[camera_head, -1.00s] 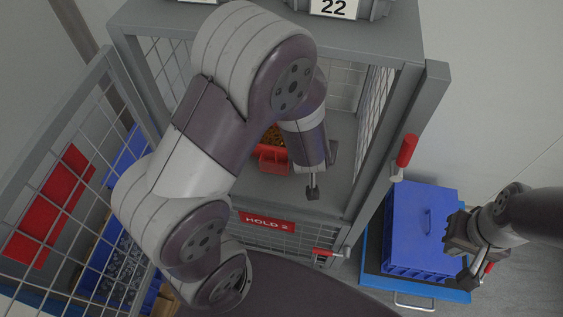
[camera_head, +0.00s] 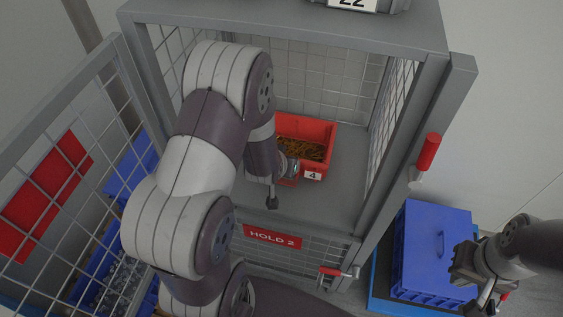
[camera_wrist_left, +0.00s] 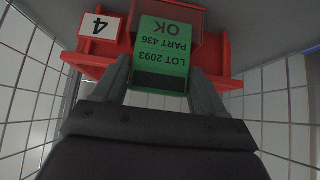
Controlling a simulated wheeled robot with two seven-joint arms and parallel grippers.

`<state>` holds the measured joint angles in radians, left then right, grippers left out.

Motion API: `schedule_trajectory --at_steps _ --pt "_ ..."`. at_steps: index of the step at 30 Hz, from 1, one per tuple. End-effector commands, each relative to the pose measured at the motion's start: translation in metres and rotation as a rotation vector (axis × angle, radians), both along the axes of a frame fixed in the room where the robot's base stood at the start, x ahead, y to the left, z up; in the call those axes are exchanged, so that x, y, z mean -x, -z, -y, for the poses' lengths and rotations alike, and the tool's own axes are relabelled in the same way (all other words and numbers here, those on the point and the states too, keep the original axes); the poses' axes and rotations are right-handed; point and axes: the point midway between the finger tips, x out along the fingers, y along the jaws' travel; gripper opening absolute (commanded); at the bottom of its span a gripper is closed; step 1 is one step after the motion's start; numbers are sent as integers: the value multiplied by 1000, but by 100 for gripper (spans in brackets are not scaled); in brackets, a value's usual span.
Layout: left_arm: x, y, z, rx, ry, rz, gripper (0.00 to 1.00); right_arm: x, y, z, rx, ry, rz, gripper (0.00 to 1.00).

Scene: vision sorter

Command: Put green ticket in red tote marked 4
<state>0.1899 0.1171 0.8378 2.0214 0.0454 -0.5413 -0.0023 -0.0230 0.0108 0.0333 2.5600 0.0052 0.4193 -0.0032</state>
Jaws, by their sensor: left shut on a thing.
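The red tote (camera_head: 327,135) stands on the shelf inside the wire cage, with a white label marked 4 (camera_head: 313,176) on its front. The label also shows in the left wrist view (camera_wrist_left: 100,27). There my left gripper (camera_wrist_left: 160,80) is shut on the green ticket (camera_wrist_left: 163,38), printed LOT 2093, PART 436, OK. The ticket is at the tote's front beside the label and overlaps a red see-through holder (camera_wrist_left: 199,22); I cannot tell whether it is inside it. The head view mostly hides the ticket. My right gripper (camera_head: 472,289) is open and empty at the lower right.
The cage's mesh door (camera_head: 75,165) stands open on the left. A red HOLD 2 sign (camera_head: 272,236) is on the cage front below the shelf. A blue crate (camera_head: 430,250) stands on the right near my right gripper. The shelf right of the tote is clear.

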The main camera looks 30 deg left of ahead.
Motion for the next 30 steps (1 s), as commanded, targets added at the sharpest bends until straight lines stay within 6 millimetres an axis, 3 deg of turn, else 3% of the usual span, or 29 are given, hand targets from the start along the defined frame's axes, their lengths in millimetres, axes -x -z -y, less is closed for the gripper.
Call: schedule_trajectory --at_steps 16,17,19,30 --pt "3 16 1 2 1 -12 38 0 9 0 0 0 0 0" --pt "4 16 1 3 1 -14 75 0 9 0 0 0 0 0" --pt "5 17 1 4 1 -18 97 0 9 0 0 0 0 0" --pt "6 19 1 6 -6 -21 97 0 10 0 0 0 0 0"
